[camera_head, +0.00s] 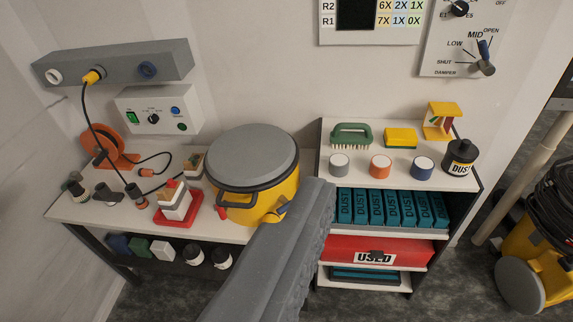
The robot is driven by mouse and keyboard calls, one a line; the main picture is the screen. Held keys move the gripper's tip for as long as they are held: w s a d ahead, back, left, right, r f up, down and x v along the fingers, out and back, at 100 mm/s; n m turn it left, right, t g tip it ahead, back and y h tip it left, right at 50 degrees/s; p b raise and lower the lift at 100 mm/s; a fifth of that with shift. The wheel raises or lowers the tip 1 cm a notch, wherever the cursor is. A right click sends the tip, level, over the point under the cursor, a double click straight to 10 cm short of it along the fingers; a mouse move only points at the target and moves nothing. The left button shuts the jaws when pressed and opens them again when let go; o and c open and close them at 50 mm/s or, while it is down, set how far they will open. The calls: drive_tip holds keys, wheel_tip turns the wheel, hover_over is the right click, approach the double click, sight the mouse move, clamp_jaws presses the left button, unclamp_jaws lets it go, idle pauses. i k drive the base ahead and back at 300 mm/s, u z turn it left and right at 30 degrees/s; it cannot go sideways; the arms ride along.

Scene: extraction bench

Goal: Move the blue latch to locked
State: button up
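A yellow drum (247,205) with a grey round lid (252,157) stands at the right end of the bench. A small blue part, seemingly the blue latch (283,210), shows low on the drum's right side. It is partly hidden behind my grey arm, and its setting cannot be read. My gripper (318,190) reaches up from the bottom middle, its far end just right of the drum in the picture. Its fingers cannot be made out, and whether it touches the drum is unclear. A red part (221,212) shows on the drum's left side.
A white bench (75,213) holds an orange cable reel (108,148) and a red-based block stack (175,205). A shelf (325,150) on the right bears a brush (351,134), several pots and teal dust boxes. A yellow vacuum (530,280) stands on the floor at far right.

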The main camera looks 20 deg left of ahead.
sight(282, 199)
drive_tip(key=u, duration=0.55)
drive_tip(key=k, duration=1.3)
drive_tip(key=z, duration=0.6)
drive_tip(key=i, duration=2.1)
drive_tip(key=u, duration=0.55)
